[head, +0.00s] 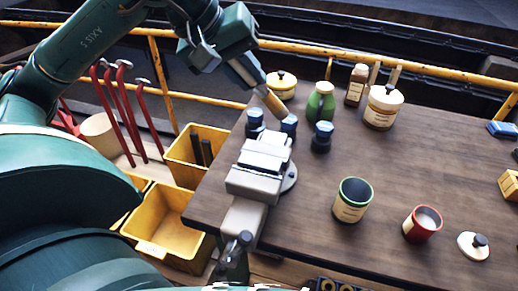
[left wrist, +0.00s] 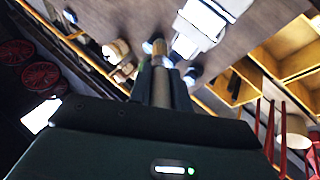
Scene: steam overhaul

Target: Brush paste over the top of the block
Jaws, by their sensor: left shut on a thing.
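My left gripper (head: 247,76) is shut on a brush (head: 270,101) with a tan part toward its lower end. The brush points down and right, its tip near a dark blue knob-like piece (head: 288,125) behind the vise; I cannot tell if they touch. In the left wrist view the brush (left wrist: 161,88) stands between the fingers. A pale block (head: 266,150) appears to sit in the grey vise (head: 252,184) at the table's left edge. A red tin with whitish contents (head: 422,224) stands open at the right. Its contents could be the paste. My right gripper is out of view.
A green-rimmed tin (head: 353,199) stands on the table (head: 310,235), and a white lid (head: 473,246) lies near the red tin. A green bottle (head: 321,102) and cream jar (head: 383,106) stand at the back. Yellow bins (head: 166,222) are left of the table.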

